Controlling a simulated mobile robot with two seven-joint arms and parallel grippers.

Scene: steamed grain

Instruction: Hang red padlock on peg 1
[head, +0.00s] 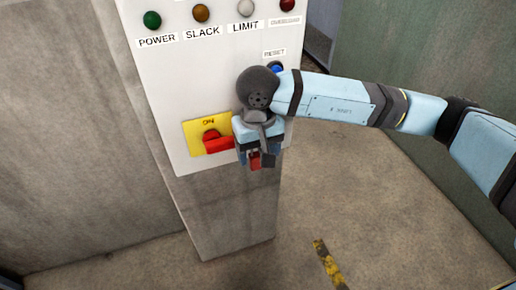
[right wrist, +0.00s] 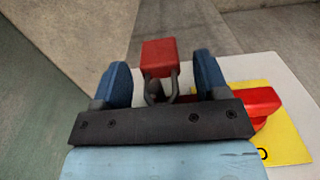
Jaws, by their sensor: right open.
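The red padlock (right wrist: 159,57) shows in the right wrist view with its grey shackle toward my right gripper (right wrist: 165,80). The two blue fingers are apart on either side of the shackle, with gaps between. In the head view, a small red part of the padlock (head: 254,161) shows between the fingertips of my right gripper (head: 258,160), which points down in front of the panel's lower right edge. What the padlock hangs on or rests against is hidden. I cannot make out peg 1. My left gripper is not in view.
The white control panel (head: 180,90) carries several lamps, a blue reset button (head: 278,68) and a red switch handle (head: 217,142) on a yellow plate (head: 194,136), close left of my gripper.

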